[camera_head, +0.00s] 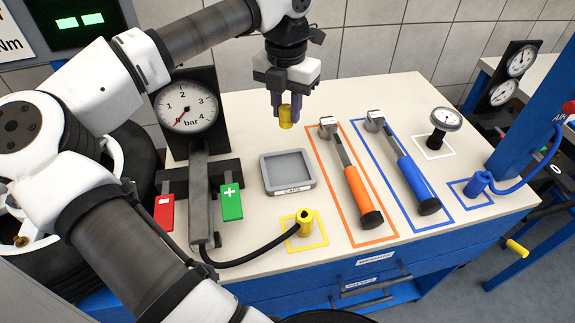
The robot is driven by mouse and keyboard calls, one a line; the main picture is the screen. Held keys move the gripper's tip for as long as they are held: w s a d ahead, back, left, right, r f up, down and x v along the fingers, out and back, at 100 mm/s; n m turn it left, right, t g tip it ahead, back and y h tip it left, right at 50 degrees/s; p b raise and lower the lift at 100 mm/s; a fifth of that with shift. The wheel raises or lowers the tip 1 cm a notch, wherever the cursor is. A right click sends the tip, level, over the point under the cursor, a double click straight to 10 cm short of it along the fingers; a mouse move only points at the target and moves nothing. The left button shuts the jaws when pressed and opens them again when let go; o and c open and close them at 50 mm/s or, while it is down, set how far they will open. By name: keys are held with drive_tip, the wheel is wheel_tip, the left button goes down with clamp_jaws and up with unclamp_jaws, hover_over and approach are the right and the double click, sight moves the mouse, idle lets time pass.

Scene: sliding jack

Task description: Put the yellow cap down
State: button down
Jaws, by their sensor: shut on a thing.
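The yellow cap (286,121) is a small cylinder held between the fingers of my gripper (284,108). My gripper points down and is shut on the cap, above the white worktop. The cap appears above and behind the grey square tray (288,184), which has a "CAPS" label on its front rim. The tray looks empty. The exact height of the cap over the worktop is hard to tell.
A yellow hose end (304,224) stands in a yellow outlined square. Orange (360,190) and blue (417,186) handled wrenches lie in outlined areas to the right. A bar gauge (188,106) stands left, with red (164,212) and green (231,202) buttons below.

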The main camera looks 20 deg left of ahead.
wheel_tip(320, 180, down, 14)
drive_tip(key=b, duration=0.7)
drive_tip(key=shift+f, duration=0.25)
drive_tip(key=shift+f+b, duration=0.25)
drive_tip(key=shift+b, duration=0.05)
drive_tip(key=c, duration=1.1)
unclamp_jaws()
drive_tip(key=shift+c, duration=0.2)
drive_tip(key=shift+r, duration=0.1)
wheel_tip(320, 180, up, 12)
drive_tip(key=shift+r+b, duration=0.15)
drive_tip(key=shift+b, duration=0.15)
